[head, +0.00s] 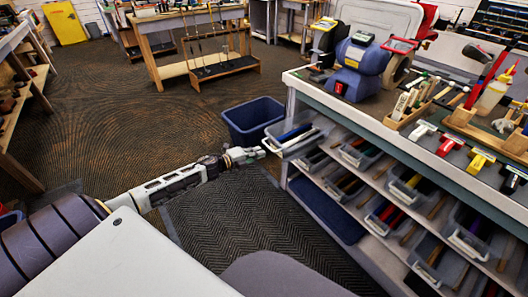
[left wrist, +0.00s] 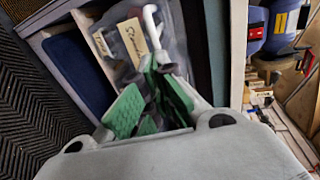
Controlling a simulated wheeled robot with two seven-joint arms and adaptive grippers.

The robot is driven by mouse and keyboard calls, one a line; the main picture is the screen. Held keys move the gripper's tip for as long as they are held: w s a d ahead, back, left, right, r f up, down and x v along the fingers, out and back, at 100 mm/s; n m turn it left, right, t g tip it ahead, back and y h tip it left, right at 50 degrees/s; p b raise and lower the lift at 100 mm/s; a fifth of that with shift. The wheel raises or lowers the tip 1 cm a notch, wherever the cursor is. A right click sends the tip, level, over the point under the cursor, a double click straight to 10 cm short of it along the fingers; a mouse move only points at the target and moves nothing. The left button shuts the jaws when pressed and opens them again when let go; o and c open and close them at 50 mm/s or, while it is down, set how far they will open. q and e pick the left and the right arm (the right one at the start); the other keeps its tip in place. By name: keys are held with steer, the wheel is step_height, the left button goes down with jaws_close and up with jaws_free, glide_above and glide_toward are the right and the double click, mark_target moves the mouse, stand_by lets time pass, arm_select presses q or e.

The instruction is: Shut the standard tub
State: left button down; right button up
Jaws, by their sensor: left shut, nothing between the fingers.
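The standard tub (head: 297,142) is a translucent grey bin at the near left end of the bench's upper shelf row. It juts out past the shelf front and holds long blue and pale items. In the left wrist view the tub (left wrist: 174,38) has a cream label (left wrist: 132,40), partly readable as "Stand…", and a white handle (left wrist: 152,22). My left gripper (head: 258,153) is shut and empty right at the tub's front, by the handle. Its green finger pads (left wrist: 150,98) show in the left wrist view. I cannot tell whether it touches the tub. My right gripper is not in view.
Several similar tubs (head: 365,153) sit in the shelves to the right. A dark blue bin (head: 253,120) stands on the floor behind my left gripper. A grinder (head: 361,66) and tools are on the bench top. Ribbed mat (head: 240,225) covers the clear floor in front.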

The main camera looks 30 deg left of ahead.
arm_select(q)
steer(key=x, duration=0.3)
steer(key=shift+w+d, duration=0.1)
steer(key=shift+w, duration=0.05)
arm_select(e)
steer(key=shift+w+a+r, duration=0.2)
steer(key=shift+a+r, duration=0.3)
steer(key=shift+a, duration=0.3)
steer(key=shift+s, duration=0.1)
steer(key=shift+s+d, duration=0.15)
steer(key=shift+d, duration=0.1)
arm_select(q)
steer(key=shift+w, duration=0.1)
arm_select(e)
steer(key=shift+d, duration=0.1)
